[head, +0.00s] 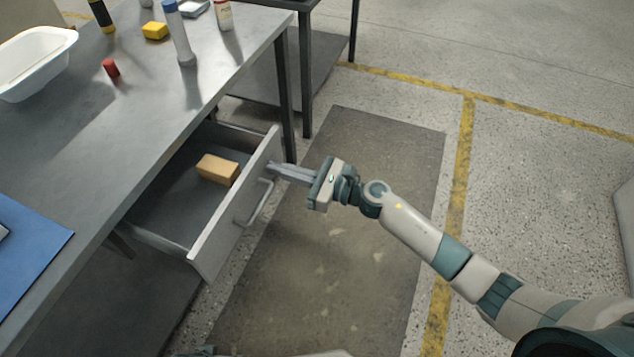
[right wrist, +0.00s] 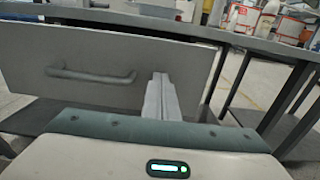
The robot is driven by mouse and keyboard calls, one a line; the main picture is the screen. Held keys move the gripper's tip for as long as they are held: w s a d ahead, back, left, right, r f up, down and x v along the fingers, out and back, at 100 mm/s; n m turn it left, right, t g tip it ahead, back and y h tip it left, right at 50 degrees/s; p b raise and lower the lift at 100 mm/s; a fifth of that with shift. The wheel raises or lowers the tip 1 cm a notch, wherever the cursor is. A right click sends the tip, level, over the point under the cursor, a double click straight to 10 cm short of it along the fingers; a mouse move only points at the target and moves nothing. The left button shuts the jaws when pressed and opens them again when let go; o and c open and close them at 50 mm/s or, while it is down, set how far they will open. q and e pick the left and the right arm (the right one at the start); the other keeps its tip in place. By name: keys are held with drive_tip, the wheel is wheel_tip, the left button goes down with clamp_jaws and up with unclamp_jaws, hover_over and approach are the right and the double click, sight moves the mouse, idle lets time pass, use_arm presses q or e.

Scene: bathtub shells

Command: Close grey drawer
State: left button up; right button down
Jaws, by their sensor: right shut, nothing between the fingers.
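The grey drawer (head: 222,222) under the metal table is pulled out, and a tan block (head: 218,169) lies inside it. Its front panel with a bar handle (head: 259,203) faces right in the head view. The drawer front (right wrist: 120,62) and handle (right wrist: 90,76) also show in the right wrist view. My right gripper (head: 270,169) is shut and empty, with its fingertips at the far part of the drawer front, beyond the handle. In the right wrist view the fingers (right wrist: 160,80) point at the panel right of the handle. I cannot tell whether they touch it. My left gripper is out of view.
The metal table (head: 130,125) carries a white tub (head: 35,60), a red cap (head: 111,68), a yellow block (head: 155,30), several bottles and a blue mat (head: 30,250). A table leg (head: 286,100) stands just beyond the drawer. The floor to the right is clear.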

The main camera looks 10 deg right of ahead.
sight(214, 150)
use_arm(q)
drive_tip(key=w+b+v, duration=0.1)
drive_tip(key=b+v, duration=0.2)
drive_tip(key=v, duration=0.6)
use_arm(e)
drive_tip(key=x, duration=1.1)
drive_tip(key=shift+w+a+f, duration=0.1)
drive_tip(key=shift+w+a, duration=0.1)
drive_tip(key=shift+a, duration=0.15)
drive_tip(key=b+x, duration=0.2)
drive_tip(key=x, duration=0.5)
drive_tip(key=shift+b, duration=0.3)
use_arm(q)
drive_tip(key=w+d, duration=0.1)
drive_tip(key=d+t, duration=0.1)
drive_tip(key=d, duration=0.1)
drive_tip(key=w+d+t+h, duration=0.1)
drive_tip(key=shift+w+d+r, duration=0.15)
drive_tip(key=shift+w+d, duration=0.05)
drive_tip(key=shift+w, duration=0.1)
use_arm(e)
drive_tip(key=shift+w+r, duration=0.1)
drive_tip(key=shift+r, duration=0.25)
drive_tip(key=shift+a+r, duration=0.1)
